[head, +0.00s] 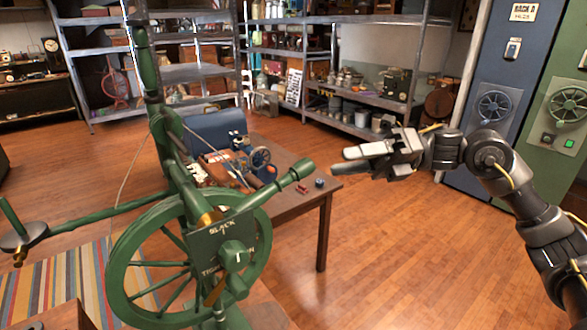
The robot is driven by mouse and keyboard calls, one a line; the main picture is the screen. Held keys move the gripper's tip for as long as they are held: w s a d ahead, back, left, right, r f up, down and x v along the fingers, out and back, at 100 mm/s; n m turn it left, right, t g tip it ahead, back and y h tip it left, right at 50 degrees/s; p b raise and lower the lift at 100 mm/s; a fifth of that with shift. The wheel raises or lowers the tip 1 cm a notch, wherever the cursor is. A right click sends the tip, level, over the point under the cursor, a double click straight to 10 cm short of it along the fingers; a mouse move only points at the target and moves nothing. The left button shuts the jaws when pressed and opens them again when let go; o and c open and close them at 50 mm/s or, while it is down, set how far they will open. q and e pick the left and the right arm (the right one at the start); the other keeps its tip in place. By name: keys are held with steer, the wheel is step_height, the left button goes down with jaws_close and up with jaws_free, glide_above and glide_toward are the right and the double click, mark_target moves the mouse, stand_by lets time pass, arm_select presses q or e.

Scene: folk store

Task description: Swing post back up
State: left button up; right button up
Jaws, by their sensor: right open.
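A green spinning wheel (118,262) stands at the left front, with a dark plate (222,247) lettered "BLACK" and partly covered text. A green turned post (268,192) slants from behind the plate up to the right and ends in a knob. A taller green post (147,75) stands nearly upright at the back. I cannot tell which one the task calls the post. My right gripper (345,160) is open and empty, with its fingers pointing left. In the picture it is just right of the knob, with a gap between them. My left gripper is not in view.
A wooden table (322,192) behind the wheel holds a blue sewing machine and small items. A green bar (95,217) runs left from the wheel to a round disc. Blue and green cabinets (505,85) stand right, shelves at the back. The floor right of the table is clear.

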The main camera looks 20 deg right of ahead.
mark_target(293, 169)
steer(key=a+p, duration=0.4)
steer(key=a, duration=0.5)
steer(key=shift+a+r, duration=0.2)
steer(key=shift+a+f+p, duration=0.15)
steer(key=shift+a+p, duration=0.25)
steer(key=shift+a, duration=0.25)
steer(key=shift+c, duration=0.5)
jaws_close()
